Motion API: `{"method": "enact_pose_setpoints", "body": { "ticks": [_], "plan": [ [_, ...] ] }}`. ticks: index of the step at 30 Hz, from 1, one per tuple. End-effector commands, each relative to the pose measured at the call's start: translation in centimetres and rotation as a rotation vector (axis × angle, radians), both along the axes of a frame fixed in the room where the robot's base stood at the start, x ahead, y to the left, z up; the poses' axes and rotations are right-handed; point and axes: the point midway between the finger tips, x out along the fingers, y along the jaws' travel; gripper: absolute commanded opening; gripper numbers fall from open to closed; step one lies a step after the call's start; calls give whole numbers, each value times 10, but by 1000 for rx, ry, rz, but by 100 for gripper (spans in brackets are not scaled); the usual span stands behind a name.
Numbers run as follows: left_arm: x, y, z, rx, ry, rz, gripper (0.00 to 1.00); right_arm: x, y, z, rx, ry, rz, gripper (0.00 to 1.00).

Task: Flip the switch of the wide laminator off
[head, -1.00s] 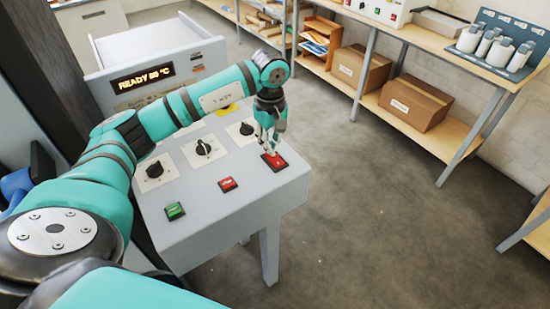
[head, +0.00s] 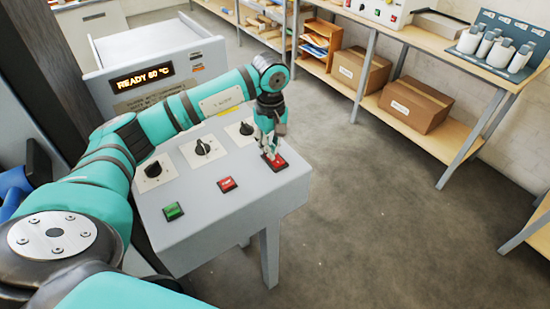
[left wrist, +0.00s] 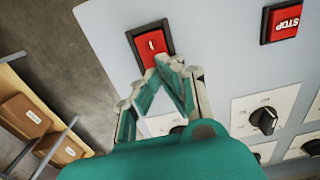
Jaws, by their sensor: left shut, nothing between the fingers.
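The laminator's grey control panel (head: 200,235) carries a red rocker switch (head: 279,164) at its right corner. In the left wrist view the switch (left wrist: 146,45) shows a white mark on its face and a dark frame. My left gripper (head: 269,156) is shut and empty, pointing down at the switch. In the left wrist view its fingertips (left wrist: 168,64) are at the switch's lower edge, touching or very close; I cannot tell which. The lit display (head: 142,77) reads READY with a temperature. My right gripper is not in view.
The panel also holds a red STOP button (head: 227,184), a green button (head: 173,211) and several black knobs (head: 203,147). A shelf with cardboard boxes (head: 414,104) stands at the back right. The floor (head: 360,220) right of the panel is clear.

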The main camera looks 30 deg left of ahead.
Motion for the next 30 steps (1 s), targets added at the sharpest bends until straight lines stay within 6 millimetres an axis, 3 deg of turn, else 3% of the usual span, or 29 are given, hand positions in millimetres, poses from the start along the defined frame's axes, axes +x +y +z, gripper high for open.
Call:
{"method": "enact_pose_setpoints", "body": {
  "ticks": [13, 30],
  "plan": [
    [-1, -1, -1, 0, 3, -1, 0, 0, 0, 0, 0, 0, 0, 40],
    [0, 0, 46, 0, 0, -1, 0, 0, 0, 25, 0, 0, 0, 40]
  ]
}}
